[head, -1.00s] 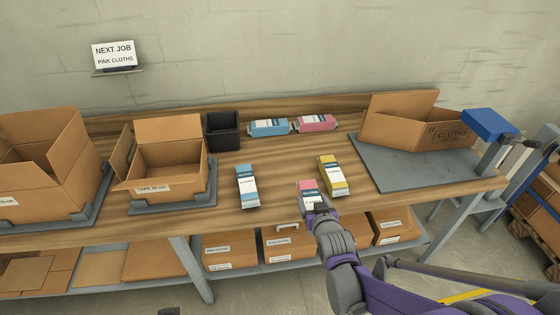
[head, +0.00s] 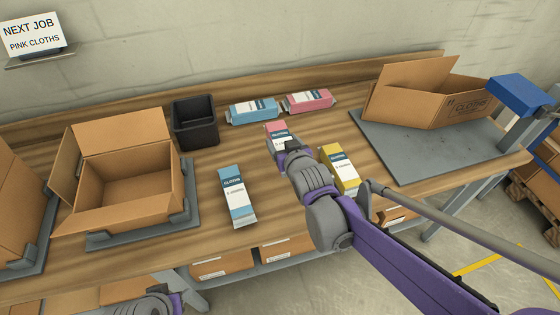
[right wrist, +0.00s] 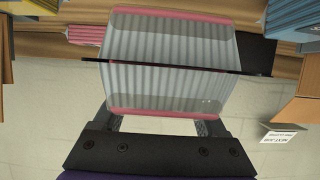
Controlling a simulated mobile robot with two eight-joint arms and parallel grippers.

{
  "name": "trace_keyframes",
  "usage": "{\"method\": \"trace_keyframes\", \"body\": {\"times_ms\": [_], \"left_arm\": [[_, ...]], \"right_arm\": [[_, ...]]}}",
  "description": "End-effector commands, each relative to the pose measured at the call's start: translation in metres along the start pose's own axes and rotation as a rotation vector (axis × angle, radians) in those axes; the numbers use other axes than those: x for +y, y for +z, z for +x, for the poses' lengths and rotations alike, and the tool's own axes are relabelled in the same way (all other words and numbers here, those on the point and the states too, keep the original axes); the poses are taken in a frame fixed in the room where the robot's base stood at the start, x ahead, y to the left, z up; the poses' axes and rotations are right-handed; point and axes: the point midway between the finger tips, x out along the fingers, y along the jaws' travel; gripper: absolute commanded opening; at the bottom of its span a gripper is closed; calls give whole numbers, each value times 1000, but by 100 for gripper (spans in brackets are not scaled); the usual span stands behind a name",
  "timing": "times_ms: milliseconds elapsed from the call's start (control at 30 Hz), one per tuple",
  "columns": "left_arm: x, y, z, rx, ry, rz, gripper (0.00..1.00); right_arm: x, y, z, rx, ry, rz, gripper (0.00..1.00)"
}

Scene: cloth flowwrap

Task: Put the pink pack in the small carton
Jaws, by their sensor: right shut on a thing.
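My right gripper (head: 284,148) is shut on a pink pack (head: 276,131) with a white label, held over the middle of the table. In the right wrist view this pack (right wrist: 168,45) fills the upper middle, with pink edges and ribbed clear-looking sides. Whether it clears the table is hard to tell. The small carton (head: 157,210) stands open at the left, its flaps up and out and its visible inside empty. It is left of the held pack and apart from it. A second pink pack (head: 308,101) lies at the back. My left gripper is not visible.
A blue pack (head: 238,196) lies between the carton and my right arm; a yellow pack (head: 341,170) lies right of it. Another blue pack (head: 253,110) and a black bin (head: 195,123) stand behind. A larger carton (head: 15,205) is far left, a tilted open carton (head: 430,95) right.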

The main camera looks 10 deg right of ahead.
Motion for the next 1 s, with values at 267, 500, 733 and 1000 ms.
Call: {"method": "trace_keyframes", "body": {"times_ms": [267,500,733,1000], "left_arm": [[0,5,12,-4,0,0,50],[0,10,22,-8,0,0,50],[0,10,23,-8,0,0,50],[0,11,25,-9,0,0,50]], "right_arm": [[0,34,15,0,0,0,19],[0,62,27,0,0,0,19],[0,68,28,0,0,0,19],[0,71,30,0,0,0,83]]}}
